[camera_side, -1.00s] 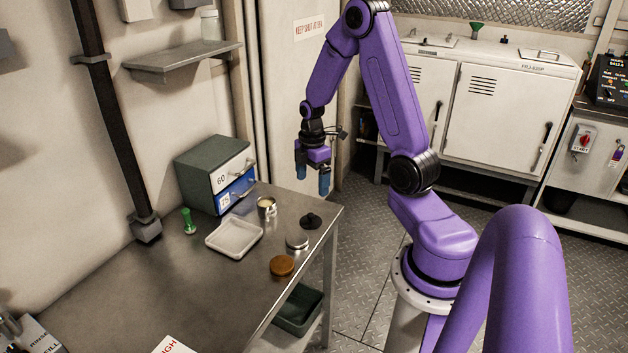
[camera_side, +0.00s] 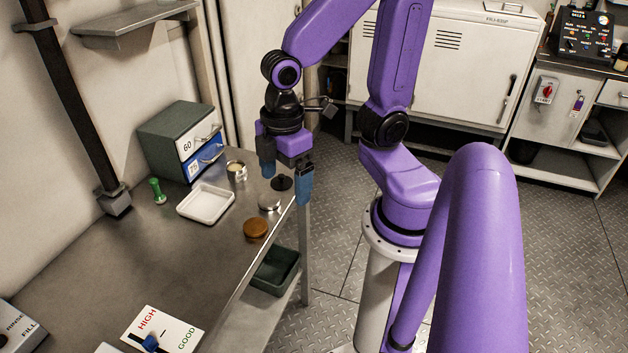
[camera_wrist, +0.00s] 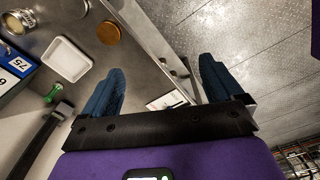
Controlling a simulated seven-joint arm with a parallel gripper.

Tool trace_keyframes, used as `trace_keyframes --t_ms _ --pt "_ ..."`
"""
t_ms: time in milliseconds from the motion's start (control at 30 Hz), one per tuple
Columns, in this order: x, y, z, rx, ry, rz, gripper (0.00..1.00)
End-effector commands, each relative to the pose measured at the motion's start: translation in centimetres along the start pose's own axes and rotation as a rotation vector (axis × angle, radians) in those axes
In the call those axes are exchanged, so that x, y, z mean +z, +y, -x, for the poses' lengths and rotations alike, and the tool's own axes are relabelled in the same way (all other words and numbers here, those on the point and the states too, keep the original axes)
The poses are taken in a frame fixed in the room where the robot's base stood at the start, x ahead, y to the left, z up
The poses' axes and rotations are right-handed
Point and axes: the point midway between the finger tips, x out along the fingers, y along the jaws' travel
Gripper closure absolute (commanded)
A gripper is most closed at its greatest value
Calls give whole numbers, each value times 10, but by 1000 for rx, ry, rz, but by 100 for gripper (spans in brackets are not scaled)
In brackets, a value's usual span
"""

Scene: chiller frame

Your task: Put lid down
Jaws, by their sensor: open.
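My gripper (camera_side: 286,190) is open and empty, its two blue fingers pointing down near the right end of the metal table. A black knobbed piece (camera_side: 281,183), maybe a lid, sits on the table and shows between the fingers in the side view. A flat silver disc (camera_side: 269,204), also lid-like, lies nearer the front edge. I cannot tell which one is the task's lid. An open metal tin (camera_side: 236,171) stands behind them; it also shows in the wrist view (camera_wrist: 17,21).
A brown disc (camera_side: 256,228) and a white tray (camera_side: 205,204) lie on the table. A green-handled stamp (camera_side: 157,191) and a drawer box (camera_side: 180,143) stand further back. A dark bin (camera_side: 273,270) sits below the edge.

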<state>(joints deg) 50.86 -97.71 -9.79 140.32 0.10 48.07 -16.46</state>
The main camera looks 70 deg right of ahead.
Motion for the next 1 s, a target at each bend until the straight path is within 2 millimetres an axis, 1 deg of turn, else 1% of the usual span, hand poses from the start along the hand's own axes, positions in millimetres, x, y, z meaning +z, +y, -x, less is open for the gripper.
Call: trace_keyframes --t_ms 33,100,200,300,433,1000 --pt "2 -15 4 0 7 11 6" --pt "7 -30 8 -2 7 8 6" --pt "13 -46 11 -5 8 2 6" --pt "17 -54 13 -6 7 -3 6" --pt "19 -58 14 -7 6 -6 6" --pt "18 -57 13 -7 7 -6 6"
